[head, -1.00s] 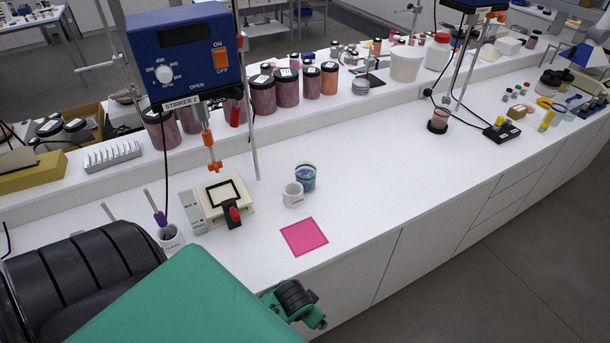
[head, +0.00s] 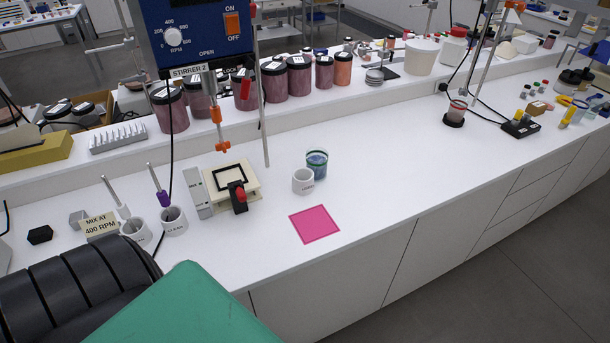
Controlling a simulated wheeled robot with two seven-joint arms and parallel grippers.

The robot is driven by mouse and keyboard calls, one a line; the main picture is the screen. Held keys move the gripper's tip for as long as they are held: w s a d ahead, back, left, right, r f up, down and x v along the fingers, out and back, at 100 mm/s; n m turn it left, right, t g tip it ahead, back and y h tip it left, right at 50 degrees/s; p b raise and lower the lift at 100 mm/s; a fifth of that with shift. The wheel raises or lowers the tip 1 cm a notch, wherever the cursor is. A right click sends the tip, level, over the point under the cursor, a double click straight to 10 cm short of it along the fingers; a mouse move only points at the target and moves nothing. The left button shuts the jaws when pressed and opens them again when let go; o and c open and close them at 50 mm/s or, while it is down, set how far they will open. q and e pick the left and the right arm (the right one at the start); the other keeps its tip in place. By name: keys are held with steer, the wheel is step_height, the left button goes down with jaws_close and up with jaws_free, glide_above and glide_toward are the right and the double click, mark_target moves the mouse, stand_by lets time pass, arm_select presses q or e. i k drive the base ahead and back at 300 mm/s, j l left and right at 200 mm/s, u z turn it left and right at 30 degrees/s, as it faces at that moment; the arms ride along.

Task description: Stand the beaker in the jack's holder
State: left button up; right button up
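The beaker (head: 317,164), clear with blue contents, stands upright on the white bench. A white cup (head: 303,181) stands directly in front of it and hides part of its lower left side. The cream jack (head: 252,178) is to the left of both, with a red knob (head: 238,191) on its front. The jack's holder (head: 229,177), a black square frame on its top, looks empty. The orange-tipped shaft of the blue stirrer (head: 195,38) hangs just above and behind the holder. Neither of my grippers shows in the head view.
A pink square (head: 314,224) lies flat near the bench's front edge. Two white cups (head: 174,221) with upright tools stand left of the jack beside a 400 RPM sign (head: 101,224). Dark-lidded jars (head: 299,76) line the back shelf.

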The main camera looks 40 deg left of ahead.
mark_target(231, 178)
steer(key=i+u, duration=0.1)
steer(key=u, duration=0.3)
steer(key=l+u, duration=0.1)
steer(key=u, duration=0.3)
steer(key=i+l+u, duration=0.1)
steer(key=u, duration=0.3)
steer(key=l+u, duration=0.15)
steer(key=u, duration=0.25)
